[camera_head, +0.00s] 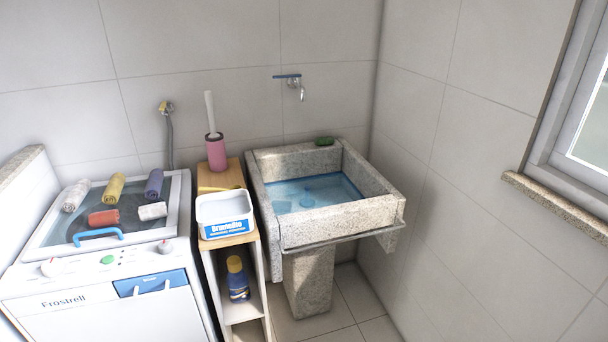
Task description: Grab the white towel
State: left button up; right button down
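Several rolled towels lie on the lid of the washing machine (35,231) at the left. One white or pale grey roll (75,196) lies at the left edge, tilted. Another white towel (152,211) is a small roll at the right of the lid, beside the orange roll (103,218). A yellow roll (114,188) and a purple roll (154,184) lie behind. I cannot tell from the picture which white one the task names. Neither of my grippers is in view.
A blue handle (98,237) stands at the lid's front. A narrow shelf (238,239) right of the machine holds a white container (224,212), a pink brush holder (216,153) and a bottle (237,280). A stone sink (325,231) with blue water stands further right, under a tap (295,86).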

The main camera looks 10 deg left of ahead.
aim_at(73, 200)
jog(key=u, duration=1.6)
